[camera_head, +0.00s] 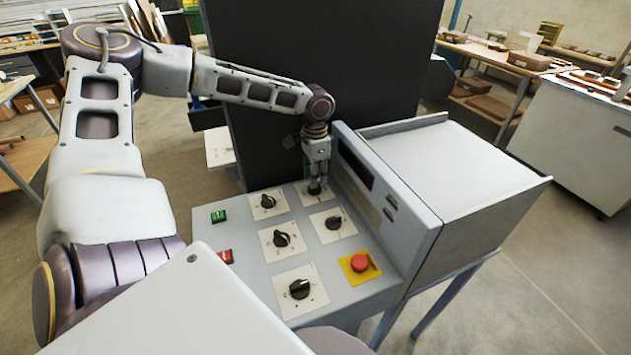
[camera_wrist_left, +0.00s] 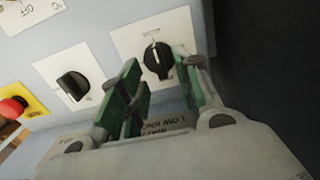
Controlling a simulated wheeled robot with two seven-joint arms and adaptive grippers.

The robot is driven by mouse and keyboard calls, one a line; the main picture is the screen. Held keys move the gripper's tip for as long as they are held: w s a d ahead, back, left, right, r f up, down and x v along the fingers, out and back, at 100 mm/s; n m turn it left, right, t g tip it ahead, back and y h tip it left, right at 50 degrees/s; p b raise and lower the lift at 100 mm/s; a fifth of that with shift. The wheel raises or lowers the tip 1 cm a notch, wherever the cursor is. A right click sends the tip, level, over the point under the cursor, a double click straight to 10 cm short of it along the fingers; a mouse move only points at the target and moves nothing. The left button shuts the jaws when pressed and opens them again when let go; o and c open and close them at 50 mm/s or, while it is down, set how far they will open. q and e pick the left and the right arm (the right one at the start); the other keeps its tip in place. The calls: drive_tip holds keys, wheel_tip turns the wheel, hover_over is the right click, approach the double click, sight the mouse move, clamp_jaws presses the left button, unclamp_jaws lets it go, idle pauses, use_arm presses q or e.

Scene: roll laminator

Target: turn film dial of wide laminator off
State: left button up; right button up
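The wide laminator's sloped grey control panel (camera_head: 250,262) carries several black dials on white plates. My left gripper (camera_head: 315,180) points down at the dial at the panel's far right corner, beside the display housing. In the left wrist view that black dial (camera_wrist_left: 157,60) appears between the tips of my green-padded left gripper (camera_wrist_left: 155,75). The fingers are apart, with gaps showing beside the dial; I see no firm contact. The dial's pointer is roughly upright in that view. Its label is too small to read. My right gripper is not in view.
Another dial (camera_head: 333,222) and a red stop button on a yellow plate (camera_head: 359,262) sit nearer on the panel. Green (camera_head: 218,216) and red (camera_head: 226,256) switches are at its left. The display housing (camera_head: 368,185) rises just right of my gripper; a dark board (camera_head: 330,60) stands behind.

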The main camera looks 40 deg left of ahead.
use_arm(q)
drive_tip(key=shift+f, duration=1.4)
clamp_jaws()
